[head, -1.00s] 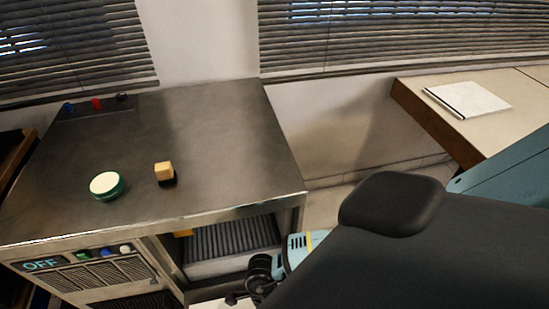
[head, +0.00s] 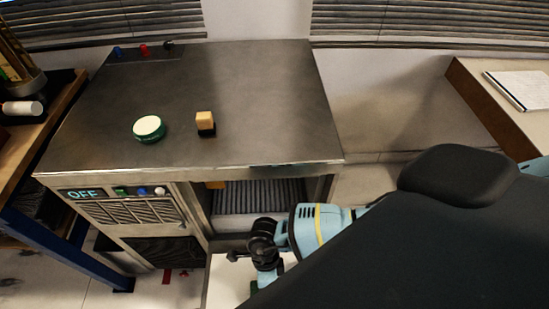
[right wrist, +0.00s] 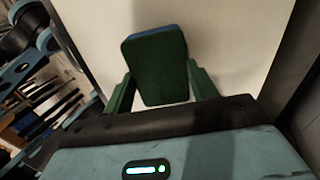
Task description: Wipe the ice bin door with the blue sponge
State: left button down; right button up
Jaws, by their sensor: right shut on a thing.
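The sponge (right wrist: 158,68) shows a dark green face and a thin blue edge in the right wrist view. My right gripper (right wrist: 162,80) is shut on it, with a green finger on each side. A pale flat panel (right wrist: 232,35), which looks like the ice bin door, lies behind the sponge; I cannot tell whether they touch. In the head view the pale panel (head: 222,280) is below the machine's opening, and my right gripper (head: 254,287) is over it, mostly hidden by my own arm. My left gripper is not in view.
The steel machine top (head: 240,80) holds a green-and-white round container (head: 149,129) and a small tan-and-black block (head: 205,123). A panel reading OFF (head: 84,194) is on its front. A wooden shelf (head: 50,125) stands left; a table with a notebook (head: 522,89) stands right.

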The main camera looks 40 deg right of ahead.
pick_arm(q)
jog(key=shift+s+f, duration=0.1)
pick_arm(e)
jog(key=shift+w+a, duration=0.15)
jog(key=shift+a, duration=0.15)
